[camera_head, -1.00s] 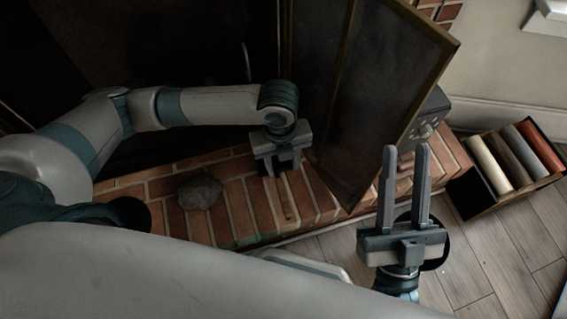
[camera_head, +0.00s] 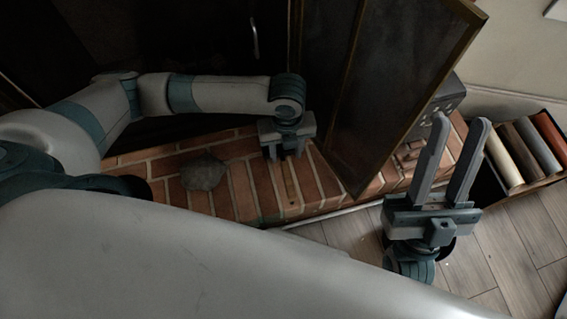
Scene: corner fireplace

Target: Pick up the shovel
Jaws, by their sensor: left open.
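I cannot make out a clear shovel in the head view. A thin pale curved bar (camera_head: 254,38) stands out in the dark fireplace opening; I cannot tell whether it is a shovel or a door handle. My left gripper (camera_head: 287,154) points down over the brick hearth, beside the screen's lower part, with its jaws open; its fingertips are small and dark, and nothing shows between them. My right gripper (camera_head: 452,160) is at the right, fingers pointing up and apart, open and empty, over the floor and the hearth's right end.
A dark framed screen panel (camera_head: 385,90) stands on the brick hearth (camera_head: 240,190), right of my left gripper. A grey stone (camera_head: 203,172) lies on the bricks. A grey box (camera_head: 447,93) stands behind the panel. A case with several coloured rolls (camera_head: 505,160) sits on the wooden floor.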

